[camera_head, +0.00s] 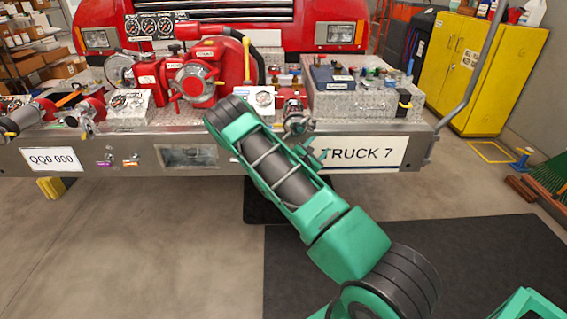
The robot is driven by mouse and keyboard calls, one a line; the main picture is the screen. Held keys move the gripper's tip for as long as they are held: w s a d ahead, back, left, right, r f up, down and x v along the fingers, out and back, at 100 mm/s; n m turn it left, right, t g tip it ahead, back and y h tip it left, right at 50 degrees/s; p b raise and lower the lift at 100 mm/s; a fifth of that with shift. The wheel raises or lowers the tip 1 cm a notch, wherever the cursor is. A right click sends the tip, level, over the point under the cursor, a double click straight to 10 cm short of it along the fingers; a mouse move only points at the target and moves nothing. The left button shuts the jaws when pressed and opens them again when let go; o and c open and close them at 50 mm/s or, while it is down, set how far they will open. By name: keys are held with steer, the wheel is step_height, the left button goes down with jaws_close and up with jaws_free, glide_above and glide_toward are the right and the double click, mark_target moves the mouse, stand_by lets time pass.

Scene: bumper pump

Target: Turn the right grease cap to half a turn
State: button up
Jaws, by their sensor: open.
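I cannot pick out the right grease cap for certain. Several small coloured caps or knobs (284,78) stand on the bumper deck right of the red pump (200,80); they are too small to tell apart. Two small fittings sit on the bumper face at left, one above a purple tag (103,164) and one above an orange tag (131,163). My green arm crosses the front of the bumper and hides part of it. Green parts show behind the arm beside the TRUCK 7 plate (370,153).
The silver bumper (410,135) spans the view. A tread-plate box (350,103) with small items stands at its right end, near a grey bent rail (470,85). A yellow cabinet (490,75) stands at back right. The floor in front is clear, with a dark mat (470,255).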

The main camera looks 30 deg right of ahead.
steer(key=w+a+f+n+t+y, duration=0.3)
steer(key=a+f+n+t, duration=0.1)
steer(key=a+f+n, duration=0.25)
steer(key=w+a+f+n+t+y, duration=0.3)
steer(key=w+a+f+n, duration=0.15)
steer(key=f+n, duration=0.35)
steer(key=x, duration=1)
steer(key=shift+w+a, duration=0.1)
steer(key=shift+a, duration=0.15)
steer(key=c, duration=1)
